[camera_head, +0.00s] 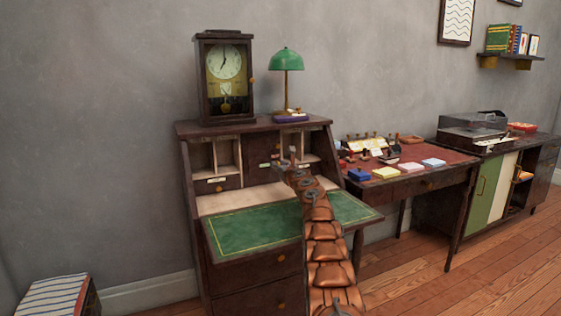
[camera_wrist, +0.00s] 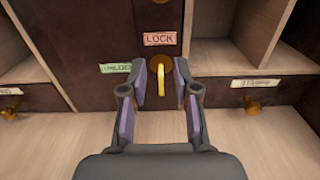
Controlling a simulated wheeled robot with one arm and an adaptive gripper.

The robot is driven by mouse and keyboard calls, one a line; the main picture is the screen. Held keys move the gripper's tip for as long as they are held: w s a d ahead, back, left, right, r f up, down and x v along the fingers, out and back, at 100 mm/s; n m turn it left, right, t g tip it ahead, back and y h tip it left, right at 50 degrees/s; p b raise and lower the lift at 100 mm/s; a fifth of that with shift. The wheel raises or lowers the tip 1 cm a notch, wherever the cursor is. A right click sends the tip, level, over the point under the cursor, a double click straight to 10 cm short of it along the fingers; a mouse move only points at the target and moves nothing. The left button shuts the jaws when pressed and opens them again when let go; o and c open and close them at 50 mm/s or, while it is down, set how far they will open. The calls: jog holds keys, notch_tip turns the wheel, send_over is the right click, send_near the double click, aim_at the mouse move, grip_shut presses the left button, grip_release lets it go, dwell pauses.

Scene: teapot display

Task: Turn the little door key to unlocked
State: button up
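The little door (camera_wrist: 102,30) is dark brown, in the middle of the desk's back. In the wrist view a small brass key (camera_wrist: 161,78) stands out from it, in line below a pinkish LOCK label (camera_wrist: 160,38). A green UNLOCK label (camera_wrist: 117,68), partly hidden by a finger, is left of the key. My gripper (camera_wrist: 161,88) is open, one finger on each side of the key, with visible gaps. In the head view my gripper (camera_head: 291,160) is in front of the desk's back, and my arm hides the key.
The desk (camera_head: 222,268) has its green writing flap down. Open pigeonholes (camera_wrist: 285,25) flank the door, with a small brass knob (camera_wrist: 252,107) at right. A clock (camera_head: 225,78) and a green lamp (camera_head: 286,60) stand on top. A side table (camera_head: 420,183) is to the right.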

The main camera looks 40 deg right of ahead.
jog(key=shift+w+f, duration=0.1)
jog(key=shift+w, duration=0.1)
jog(key=shift+c, duration=0.4)
grip_shut()
